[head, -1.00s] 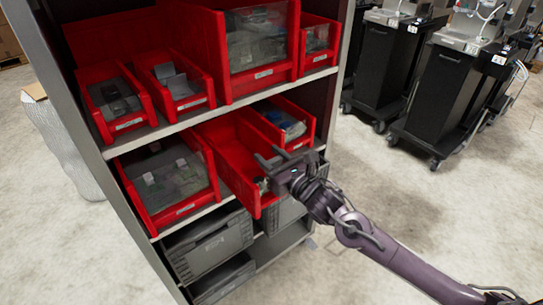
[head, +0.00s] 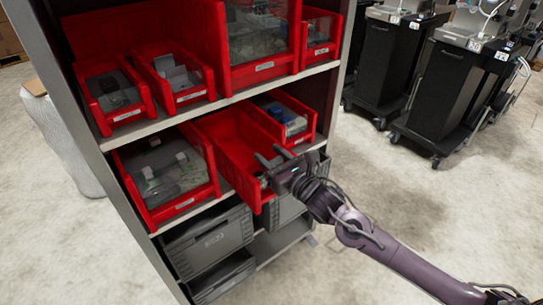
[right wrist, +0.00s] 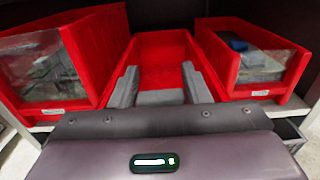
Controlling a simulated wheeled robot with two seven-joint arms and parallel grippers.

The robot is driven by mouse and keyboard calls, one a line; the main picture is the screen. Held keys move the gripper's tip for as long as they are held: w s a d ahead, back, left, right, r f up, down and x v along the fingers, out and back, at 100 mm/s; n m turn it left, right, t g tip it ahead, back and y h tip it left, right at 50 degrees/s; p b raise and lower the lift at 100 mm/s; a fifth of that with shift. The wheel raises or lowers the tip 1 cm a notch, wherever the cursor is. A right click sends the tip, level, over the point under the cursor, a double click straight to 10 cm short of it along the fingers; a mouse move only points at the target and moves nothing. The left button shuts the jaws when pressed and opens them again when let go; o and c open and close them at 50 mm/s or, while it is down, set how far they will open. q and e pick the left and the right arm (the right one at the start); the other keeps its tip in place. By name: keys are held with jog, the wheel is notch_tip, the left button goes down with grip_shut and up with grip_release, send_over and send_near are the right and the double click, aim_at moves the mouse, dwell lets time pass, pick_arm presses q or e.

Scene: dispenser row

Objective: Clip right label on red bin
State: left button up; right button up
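The red bin (head: 232,150) on the middle shelf sticks out past its neighbours, and its inside looks mostly empty. In the right wrist view the bin (right wrist: 163,50) lies straight ahead between my fingers. My right gripper (head: 273,158) is at the bin's front end, with its fingers apart. In the right wrist view the gripper (right wrist: 160,88) also shows spread fingers, with a grey bar between their bases; I cannot tell whether that bar is a held label. The gripper hides much of the bin's front, and I see no clear label there. My left gripper is out of view.
Filled red bins stand on both sides, left (head: 165,175) and right (head: 287,118), close to the bin. More red bins fill the shelf above. Grey crates (head: 208,240) sit below. Black carts (head: 440,90) stand at the back right. The floor right of the rack is clear.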

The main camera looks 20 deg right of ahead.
jog(key=o, duration=0.4)
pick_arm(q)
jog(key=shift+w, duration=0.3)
pick_arm(e)
jog(key=shift+s+d+f, duration=0.1)
jog(key=shift+s, duration=0.15)
jog(key=v, duration=0.6)
jog(key=shift+s+b, duration=0.1)
jog(key=shift+b, duration=0.25)
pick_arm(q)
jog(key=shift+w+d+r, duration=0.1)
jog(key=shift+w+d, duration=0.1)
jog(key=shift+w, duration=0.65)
pick_arm(e)
jog(key=shift+s+d, duration=0.15)
jog(key=shift+s, duration=0.4)
